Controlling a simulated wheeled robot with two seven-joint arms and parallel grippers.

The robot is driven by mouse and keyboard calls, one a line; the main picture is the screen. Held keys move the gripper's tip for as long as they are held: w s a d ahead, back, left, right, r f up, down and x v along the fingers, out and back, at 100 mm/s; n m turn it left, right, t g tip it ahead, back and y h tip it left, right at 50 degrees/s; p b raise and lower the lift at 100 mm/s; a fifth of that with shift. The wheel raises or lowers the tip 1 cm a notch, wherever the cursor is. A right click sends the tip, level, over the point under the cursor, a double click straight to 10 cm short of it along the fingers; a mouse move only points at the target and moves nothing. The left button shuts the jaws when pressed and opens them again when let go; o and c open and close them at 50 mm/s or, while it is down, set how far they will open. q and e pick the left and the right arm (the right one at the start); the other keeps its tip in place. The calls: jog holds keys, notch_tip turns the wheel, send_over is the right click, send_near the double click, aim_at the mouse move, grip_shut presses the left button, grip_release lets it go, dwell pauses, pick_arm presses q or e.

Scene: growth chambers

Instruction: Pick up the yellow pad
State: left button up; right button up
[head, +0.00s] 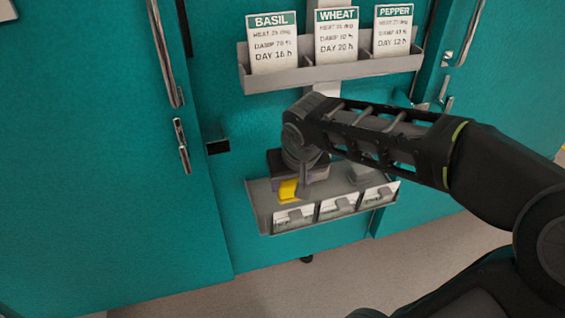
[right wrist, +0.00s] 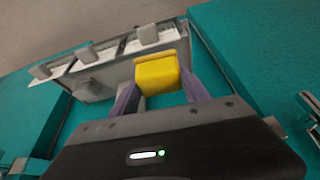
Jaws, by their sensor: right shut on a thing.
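The yellow pad (head: 288,190) is at the left end of the lower grey shelf in the head view. In the right wrist view the yellow pad (right wrist: 158,76) sits between the two purple-grey fingers. My right gripper (head: 298,187) reaches down to the shelf and is shut on the pad; it also shows in the right wrist view (right wrist: 160,88). In the head view the gripper hides part of the pad. I cannot tell whether the pad touches the shelf. My left gripper is not in view.
The lower grey shelf (head: 262,212) has several labelled slots with grey pieces along its front. An upper grey rack (head: 330,76) holds basil, wheat and pepper cards. Teal doors (head: 90,150) with metal handles stand on both sides. The floor below (head: 320,275) is clear.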

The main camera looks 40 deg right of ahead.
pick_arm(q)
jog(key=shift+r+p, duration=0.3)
pick_arm(e)
jog(key=s+a, duration=0.3)
jog(key=s, duration=0.7)
jog(key=shift+s+a, duration=0.15)
jog(key=shift+a, duration=0.15)
